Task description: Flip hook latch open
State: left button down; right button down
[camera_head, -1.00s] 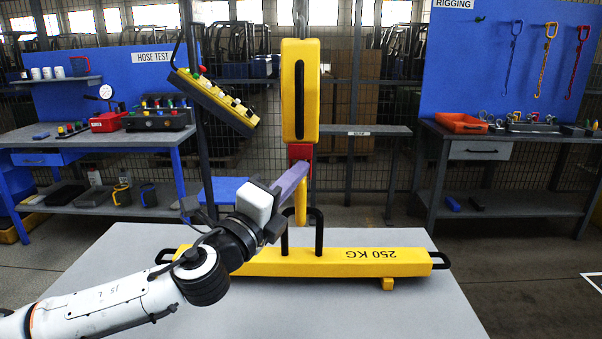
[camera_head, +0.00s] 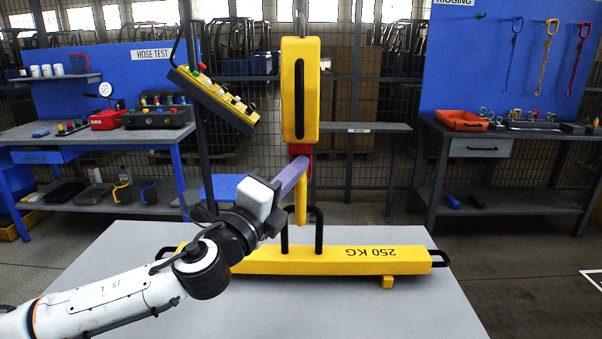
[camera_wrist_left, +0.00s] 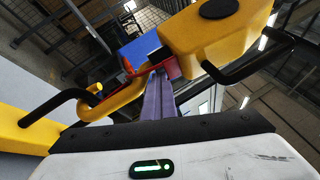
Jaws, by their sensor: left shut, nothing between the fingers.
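A yellow hoist block (camera_head: 300,92) hangs in the middle of the head view, with a red piece (camera_head: 300,150) below it and a yellow hook (camera_head: 301,203) under that. The wrist view shows the hook (camera_wrist_left: 122,99), the red piece (camera_wrist_left: 129,66) and the block (camera_wrist_left: 207,32) close by. The latch is not clearly distinguishable; the red piece may belong to it. My left gripper (camera_head: 301,163), with purple fingers, is shut and empty. Its tips are at the red piece, partly covering it; I cannot tell whether they touch. My right gripper is out of view.
A yellow 250 KG beam weight (camera_head: 350,262) lies on the grey table (camera_head: 400,315) under the hook. Its upright black loop (camera_head: 319,232) stands close to the hook. A yellow control panel (camera_head: 213,97) hangs to the left. Benches are behind on both sides.

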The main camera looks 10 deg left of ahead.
pick_arm(q)
jog(key=shift+s+d+f+b, duration=0.15)
jog(key=shift+s+f+b, duration=0.5)
jog(key=shift+s+f, duration=0.2)
jog(key=shift+s+d+f+b, duration=0.15)
jog(key=shift+s+f+b, duration=0.55)
jog(key=shift+f, duration=0.25)
jog(key=s+f+b, duration=0.1)
jog(key=s+f, duration=0.1)
jog(key=s+f+b, duration=0.1)
jog(key=f, duration=0.1)
jog(key=shift+d+b, duration=0.3)
jog(key=shift+b, duration=0.05)
